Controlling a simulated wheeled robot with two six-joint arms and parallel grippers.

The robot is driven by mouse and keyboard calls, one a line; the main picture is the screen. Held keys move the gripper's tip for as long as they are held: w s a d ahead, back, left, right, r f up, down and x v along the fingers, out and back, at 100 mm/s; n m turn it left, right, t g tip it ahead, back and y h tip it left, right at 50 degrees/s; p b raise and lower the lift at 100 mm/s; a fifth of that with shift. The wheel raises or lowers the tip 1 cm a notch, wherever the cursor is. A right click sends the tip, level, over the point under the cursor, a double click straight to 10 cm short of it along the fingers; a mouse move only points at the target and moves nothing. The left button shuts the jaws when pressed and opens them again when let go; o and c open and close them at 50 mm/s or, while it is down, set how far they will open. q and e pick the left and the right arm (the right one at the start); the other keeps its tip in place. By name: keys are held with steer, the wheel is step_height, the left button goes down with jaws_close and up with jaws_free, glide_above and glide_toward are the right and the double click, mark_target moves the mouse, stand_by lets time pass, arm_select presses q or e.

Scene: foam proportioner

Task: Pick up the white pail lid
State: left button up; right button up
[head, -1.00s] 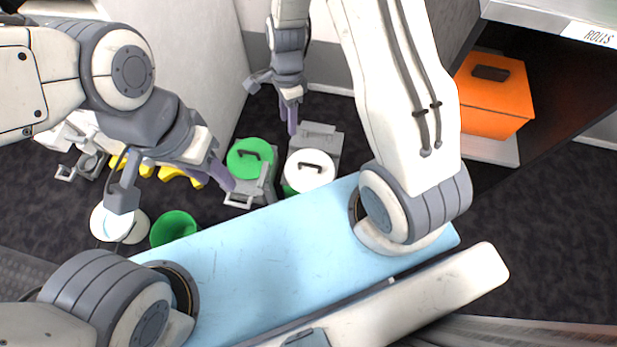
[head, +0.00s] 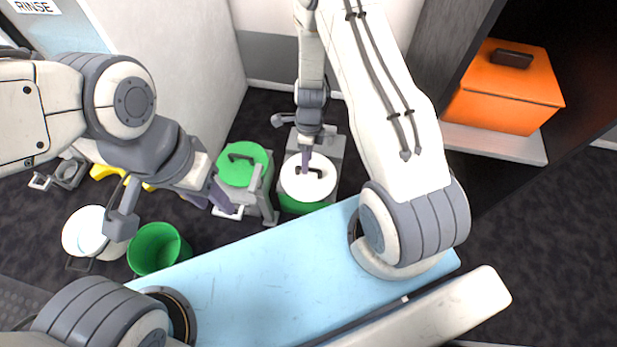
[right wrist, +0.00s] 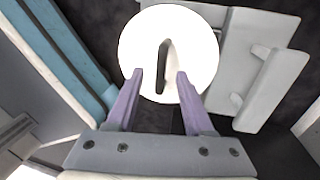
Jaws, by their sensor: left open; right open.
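The white pail lid (head: 307,178) is a round disc with a dark bar handle on top, lying on a green pail (head: 300,206) in the head view. In the right wrist view the white lid (right wrist: 190,50) fills the upper middle, with its dark handle (right wrist: 163,66) pointing between my fingers. My right gripper (right wrist: 158,82) is open, its two purple fingers on either side of the handle's near end; whether they touch the lid I cannot tell. In the head view it (head: 306,165) hangs over the lid.
A green lid (head: 245,163) with a dark handle sits left of the white one, beside grey stands. An open green pail (head: 157,249) and a white round container (head: 88,232) stand further left. An orange box (head: 505,88) sits on a shelf at right. My light blue body panel fills the front.

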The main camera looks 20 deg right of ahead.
mark_target(309, 173)
steer(key=f+b, duration=0.2)
steer(key=f, duration=0.1)
steer(key=f+b, duration=0.1)
steer(key=shift+s+a+f, duration=0.2)
steer(key=shift+a+f, duration=0.1)
steer(key=shift+r, duration=0.1)
jaws_close()
steer(key=shift+r, duration=0.1)
